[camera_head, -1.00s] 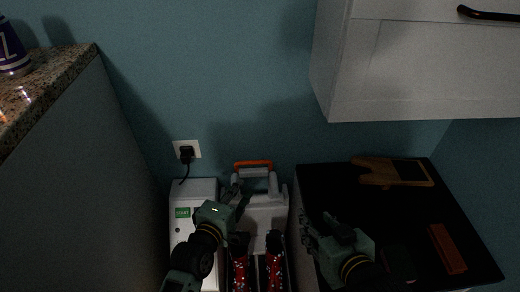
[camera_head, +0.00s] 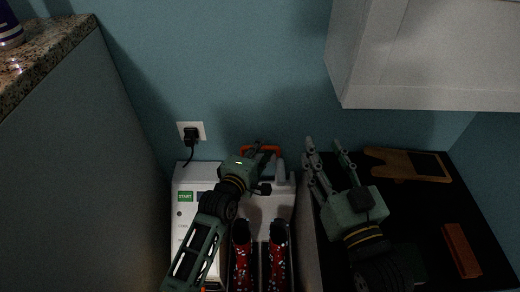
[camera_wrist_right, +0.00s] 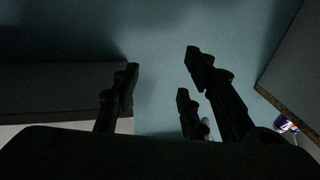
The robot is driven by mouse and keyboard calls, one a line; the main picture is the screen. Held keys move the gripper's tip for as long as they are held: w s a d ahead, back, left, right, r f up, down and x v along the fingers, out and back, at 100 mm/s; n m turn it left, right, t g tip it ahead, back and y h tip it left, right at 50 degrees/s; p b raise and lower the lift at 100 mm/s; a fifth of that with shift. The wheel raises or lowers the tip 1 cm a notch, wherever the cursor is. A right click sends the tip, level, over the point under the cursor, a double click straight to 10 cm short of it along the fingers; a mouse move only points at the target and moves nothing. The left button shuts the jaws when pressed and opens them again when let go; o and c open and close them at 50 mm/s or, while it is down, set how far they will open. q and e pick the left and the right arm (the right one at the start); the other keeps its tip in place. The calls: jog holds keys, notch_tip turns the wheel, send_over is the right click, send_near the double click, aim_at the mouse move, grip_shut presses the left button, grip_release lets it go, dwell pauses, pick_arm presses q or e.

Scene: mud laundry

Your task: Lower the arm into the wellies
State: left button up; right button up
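A pair of red speckled wellies with dark tops, the left one (camera_head: 242,262) and the right one (camera_head: 278,262), stands side by side in the lower middle of the head view. My left gripper (camera_head: 266,166) is above and beyond them, close to the orange handle. Its fingers look spread, with nothing seen between them. My right gripper (camera_head: 326,158) is to the right of the wellies, over the left side of the dark top, fingers pointing toward the wall. It is open and empty, as the right wrist view (camera_wrist_right: 160,90) also shows.
A white machine (camera_head: 186,215) with a green START label stands left of the wellies. A grey case with an orange handle (camera_head: 262,150) is behind them. A dark top (camera_head: 420,215) at right holds a wooden board (camera_head: 385,163) and a brown block (camera_head: 461,250). A white cabinet (camera_head: 430,60) hangs above.

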pick_arm(q)
jog(key=shift+w+d+f, duration=0.1)
jog(key=shift+w+d, duration=0.1)
jog(key=shift+w, duration=0.25)
pick_arm(e)
jog(key=shift+a+r+t, duration=0.1)
jog(key=shift+r+t, duration=0.5)
jog(key=shift+r, duration=0.3)
pick_arm(q)
grip_shut()
